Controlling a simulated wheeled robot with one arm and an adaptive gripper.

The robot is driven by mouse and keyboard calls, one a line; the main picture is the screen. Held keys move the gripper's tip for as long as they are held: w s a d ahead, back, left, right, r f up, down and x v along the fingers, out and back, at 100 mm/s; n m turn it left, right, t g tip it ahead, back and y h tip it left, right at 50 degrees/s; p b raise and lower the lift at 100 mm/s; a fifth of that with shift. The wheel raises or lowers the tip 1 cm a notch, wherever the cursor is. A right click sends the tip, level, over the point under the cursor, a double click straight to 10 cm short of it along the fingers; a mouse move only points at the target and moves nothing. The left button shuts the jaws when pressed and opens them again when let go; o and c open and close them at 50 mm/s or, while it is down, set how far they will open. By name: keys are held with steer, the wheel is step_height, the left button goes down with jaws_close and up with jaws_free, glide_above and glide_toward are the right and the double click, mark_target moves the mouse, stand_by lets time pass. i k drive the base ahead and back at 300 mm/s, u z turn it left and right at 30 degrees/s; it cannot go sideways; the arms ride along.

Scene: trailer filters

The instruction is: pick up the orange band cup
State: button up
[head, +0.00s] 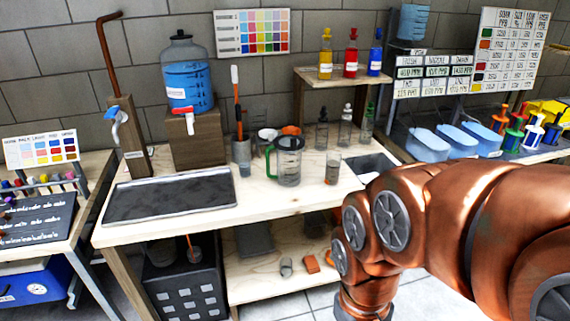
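A small clear cup (333,168) with an orange-brown tint stands upright on the wooden table, right of a green-handled clear pitcher (289,160). It looks like the orange band cup, but it is too small to be sure of the band. An orange item (291,130) shows behind the pitcher, partly hidden. My copper arm fills the right foreground and bends down at the table's front right. My gripper is not in view.
A dark tray (170,195) covers the table's left part. A blue-water dispenser (188,80) stands behind it. A lower shelf (262,285) holds an orange block (311,263) and a small cup (286,267).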

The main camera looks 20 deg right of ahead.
mark_target(333, 169)
steer(key=z, duration=2.4)
steer(key=i, duration=1.9)
steer(key=u, duration=3.85)
steer(key=i, duration=0.15)
steer(key=z, duration=0.1)
